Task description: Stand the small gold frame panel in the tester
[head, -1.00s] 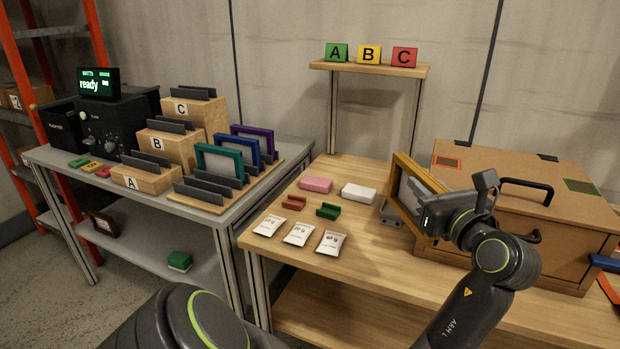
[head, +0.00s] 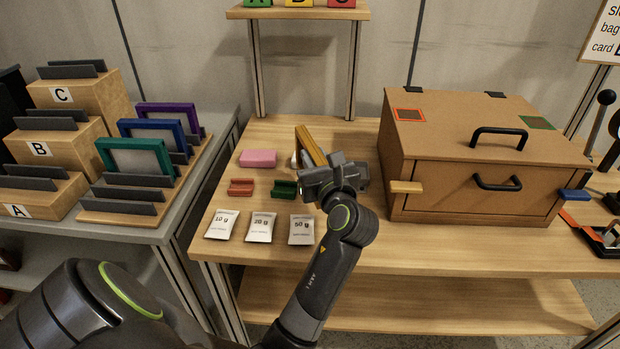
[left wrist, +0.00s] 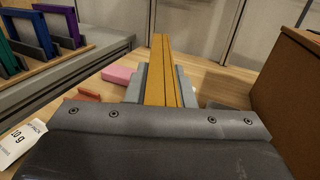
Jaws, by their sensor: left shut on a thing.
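The gold frame panel (head: 311,145) is held by my left gripper (head: 318,170) above the wooden table. It is nearly edge-on in the head view. In the left wrist view the gold frame (left wrist: 166,75) shows as a long bar between the two grey fingers. Stepped wooden blocks labelled A (head: 45,205), B (head: 75,150) and C (head: 100,98) stand on the grey table at left, with dark slotted holders on top. Part of a black machine (head: 10,100) shows at the left edge. My right gripper is out of view.
A rack (head: 125,212) holds teal, blue and purple frames. A pink block (head: 258,158), red and green pieces and several white packets (head: 260,227) lie on the table. A gap separates the tables.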

